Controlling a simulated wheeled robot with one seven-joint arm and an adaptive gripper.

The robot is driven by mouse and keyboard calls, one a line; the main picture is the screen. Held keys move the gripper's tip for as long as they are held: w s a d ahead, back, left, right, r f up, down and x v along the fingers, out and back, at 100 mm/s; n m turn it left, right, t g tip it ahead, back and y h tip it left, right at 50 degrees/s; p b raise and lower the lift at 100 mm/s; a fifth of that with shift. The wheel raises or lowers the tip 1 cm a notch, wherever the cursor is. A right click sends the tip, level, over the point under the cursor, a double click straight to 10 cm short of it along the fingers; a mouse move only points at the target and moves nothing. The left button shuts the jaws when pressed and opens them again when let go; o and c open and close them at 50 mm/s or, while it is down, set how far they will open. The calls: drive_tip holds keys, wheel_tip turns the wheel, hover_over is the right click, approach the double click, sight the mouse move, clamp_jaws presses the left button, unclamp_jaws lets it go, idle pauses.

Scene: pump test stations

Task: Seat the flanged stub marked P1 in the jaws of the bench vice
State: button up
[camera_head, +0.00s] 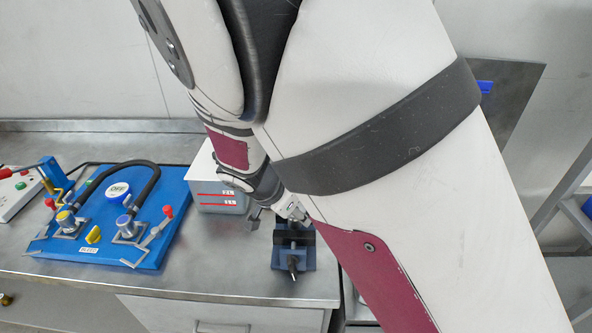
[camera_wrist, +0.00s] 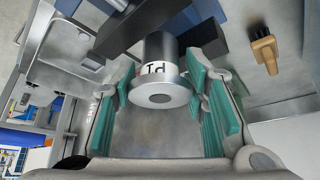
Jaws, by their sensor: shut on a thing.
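The flanged stub (camera_wrist: 160,80) is a grey metal cylinder with a white label reading P1, which appears upside down in the wrist view. My gripper (camera_wrist: 165,98) is shut on it, with teal pads on both sides. The bench vice (camera_head: 293,252) is dark blue and stands near the front edge of the bench. My gripper (camera_head: 300,213) is right at the vice in the head view, mostly hidden by my arm. In the wrist view the far end of the stub lies between the dark vice jaws (camera_wrist: 205,40). I cannot tell how deep it sits.
A blue pump board (camera_head: 150,250) with a black hose and red-handled clamps lies to the left on the steel bench (camera_head: 200,280). A light grey box (camera_head: 208,185) stands behind and left of the vice.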

drive_tip(key=shift+f, duration=0.6)
idle(0.6)
